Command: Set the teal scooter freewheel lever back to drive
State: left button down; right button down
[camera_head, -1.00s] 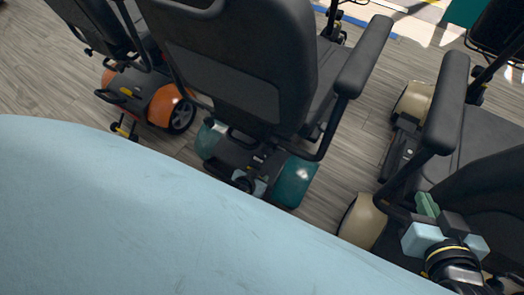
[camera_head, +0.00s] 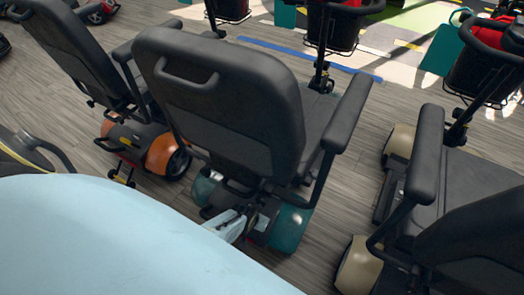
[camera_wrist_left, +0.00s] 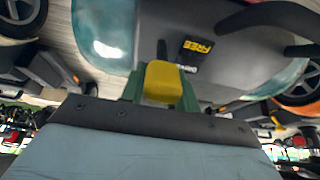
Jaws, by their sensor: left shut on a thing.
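The teal scooter (camera_head: 290,228) stands in the middle of the head view, its rear toward me and its black seat back above. In the left wrist view its dark rear cover (camera_wrist_left: 225,60) carries a yellow FREE label (camera_wrist_left: 197,46) and a small DRIVE label (camera_wrist_left: 185,67), both upside down. The yellow freewheel lever (camera_wrist_left: 163,82) sits beside these labels. My left gripper (camera_wrist_left: 162,90) has its green fingers on either side of the yellow lever, shut on it. In the head view this gripper (camera_head: 243,222) is low behind the scooter, its fingertips hard to make out. My right gripper is out of view.
An orange scooter (camera_head: 165,152) stands close on the left and a beige one (camera_head: 357,268) on the right. Narrow grey floor strips separate them.

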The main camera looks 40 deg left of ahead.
pick_arm(q)
jog(key=shift+a, duration=0.1)
dwell(0.4)
jog(key=c, duration=1)
grip_release()
jog(key=shift+c, duration=0.2)
jog(key=shift+r, duration=0.15)
